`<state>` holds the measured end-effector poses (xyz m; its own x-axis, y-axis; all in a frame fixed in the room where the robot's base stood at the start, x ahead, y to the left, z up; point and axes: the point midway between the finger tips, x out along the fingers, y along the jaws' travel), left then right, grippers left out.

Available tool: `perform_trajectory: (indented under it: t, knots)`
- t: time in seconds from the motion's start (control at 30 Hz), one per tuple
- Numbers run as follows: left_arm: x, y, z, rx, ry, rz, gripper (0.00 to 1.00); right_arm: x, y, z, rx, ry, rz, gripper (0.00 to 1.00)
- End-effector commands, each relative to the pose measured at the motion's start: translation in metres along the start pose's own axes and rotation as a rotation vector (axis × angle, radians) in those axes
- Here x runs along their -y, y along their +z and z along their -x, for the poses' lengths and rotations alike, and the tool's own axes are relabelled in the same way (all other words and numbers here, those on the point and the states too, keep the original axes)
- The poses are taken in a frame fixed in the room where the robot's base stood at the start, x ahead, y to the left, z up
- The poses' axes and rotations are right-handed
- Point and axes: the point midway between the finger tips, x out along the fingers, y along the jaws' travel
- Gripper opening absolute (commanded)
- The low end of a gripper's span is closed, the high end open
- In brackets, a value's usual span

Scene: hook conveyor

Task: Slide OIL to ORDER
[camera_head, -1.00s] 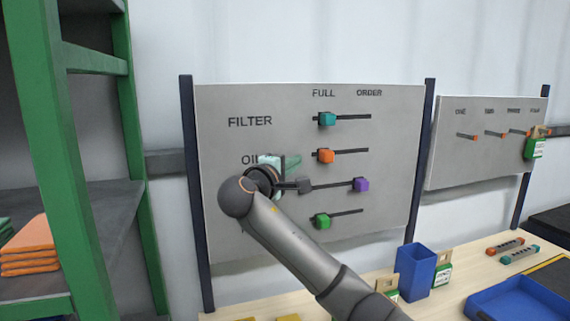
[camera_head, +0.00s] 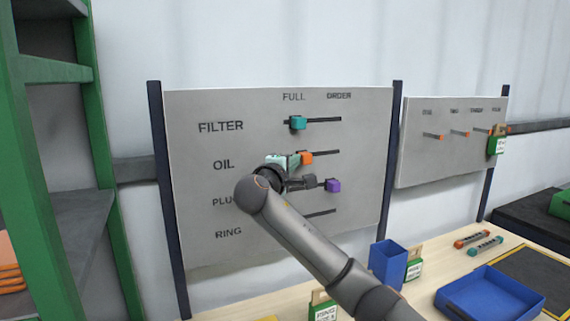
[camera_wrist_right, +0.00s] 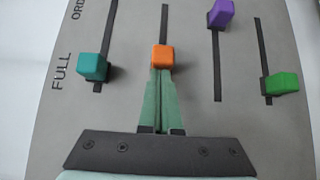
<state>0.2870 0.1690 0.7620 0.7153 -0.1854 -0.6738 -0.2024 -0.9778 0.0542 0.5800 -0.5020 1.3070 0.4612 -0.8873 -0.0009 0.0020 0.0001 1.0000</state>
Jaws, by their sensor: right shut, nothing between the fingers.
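The grey slider board (camera_head: 205,248) has rows labelled FILTER, OIL, PLUG and RING under FULL and ORDER. The orange OIL slider (camera_head: 306,157) sits partway along its slot; it also shows in the right wrist view (camera_wrist_right: 162,57). The ORDER label (camera_head: 339,94) is at the upper right. My right gripper (camera_head: 298,161) is at the OIL row, on the FULL side of the orange slider. In the right wrist view its green fingers (camera_wrist_right: 161,76) are shut and empty, tips at or touching the slider's near side. My left gripper is not in view.
The teal FILTER slider (camera_head: 297,123) is near FULL. The purple PLUG slider (camera_head: 333,186) is toward ORDER. The green RING slider (camera_wrist_right: 283,84) is hidden by my arm in the head view. A blue bin (camera_head: 388,263) and blue tray (camera_head: 490,297) stand on the table.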

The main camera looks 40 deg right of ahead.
Motion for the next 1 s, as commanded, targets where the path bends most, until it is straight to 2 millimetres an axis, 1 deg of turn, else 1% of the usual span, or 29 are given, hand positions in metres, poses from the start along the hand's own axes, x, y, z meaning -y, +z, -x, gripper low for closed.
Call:
perform_trajectory:
  t: [0.03,0.1,0.2,0.33,0.5,1.0]
  knots:
    - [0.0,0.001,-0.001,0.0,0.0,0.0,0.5,0.001,0.013,-0.012,0.008,0.001,0.001,0.0]
    - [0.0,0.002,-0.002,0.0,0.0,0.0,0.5,0.001,0.027,-0.025,0.008,0.002,0.001,0.0]
    - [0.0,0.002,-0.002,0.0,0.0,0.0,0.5,0.001,0.045,-0.043,0.007,0.002,0.002,0.0]
    - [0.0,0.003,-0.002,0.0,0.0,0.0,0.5,0.0,0.061,-0.06,0.006,0.001,0.001,0.0]
    - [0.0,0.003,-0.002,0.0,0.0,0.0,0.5,-0.001,0.067,-0.066,0.003,0.002,-0.001,0.0]
    - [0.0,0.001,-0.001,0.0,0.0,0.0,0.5,-0.002,0.068,-0.068,0.007,0.002,-0.002,0.0]
